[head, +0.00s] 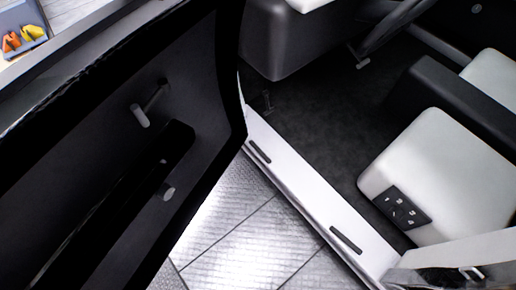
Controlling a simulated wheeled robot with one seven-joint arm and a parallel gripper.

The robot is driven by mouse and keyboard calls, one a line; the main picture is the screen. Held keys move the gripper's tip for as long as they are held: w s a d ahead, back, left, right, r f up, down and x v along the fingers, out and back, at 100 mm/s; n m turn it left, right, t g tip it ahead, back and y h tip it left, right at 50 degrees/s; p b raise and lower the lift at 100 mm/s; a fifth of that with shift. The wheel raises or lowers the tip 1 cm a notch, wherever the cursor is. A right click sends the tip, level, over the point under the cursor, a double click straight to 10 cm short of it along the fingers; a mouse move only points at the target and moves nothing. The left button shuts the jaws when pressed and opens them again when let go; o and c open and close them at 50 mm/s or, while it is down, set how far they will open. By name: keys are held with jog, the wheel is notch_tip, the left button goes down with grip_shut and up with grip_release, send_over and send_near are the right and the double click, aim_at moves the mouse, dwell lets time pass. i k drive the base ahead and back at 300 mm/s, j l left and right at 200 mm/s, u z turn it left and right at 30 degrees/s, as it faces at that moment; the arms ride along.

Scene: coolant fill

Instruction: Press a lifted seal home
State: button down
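An open car door (105,130) fills the left of the head view, its black inner panel facing me. A black strip (90,72), perhaps a seal, runs along the door's upper edge and looks slightly uneven. I cannot tell whether any part of it is lifted. The white door sill (300,195) runs diagonally down to the right, with dark slots in it. I cannot make out a raised seal along the sill. My gripper is not in view.
The door panel carries a handle (152,105) and a small knob (168,192) that stick out. Pale seats (435,165) and dark carpet (320,115) lie inside the car. Tiled floor (235,240) shows between door and sill. A grey-blue tray (38,48) holds orange and yellow items.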

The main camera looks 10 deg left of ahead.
aim_at(333, 230)
jog(key=k+j+z, duration=0.15)
jog(key=k, duration=0.35)
jog(key=k+z, duration=0.1)
jog(key=k, duration=0.4)
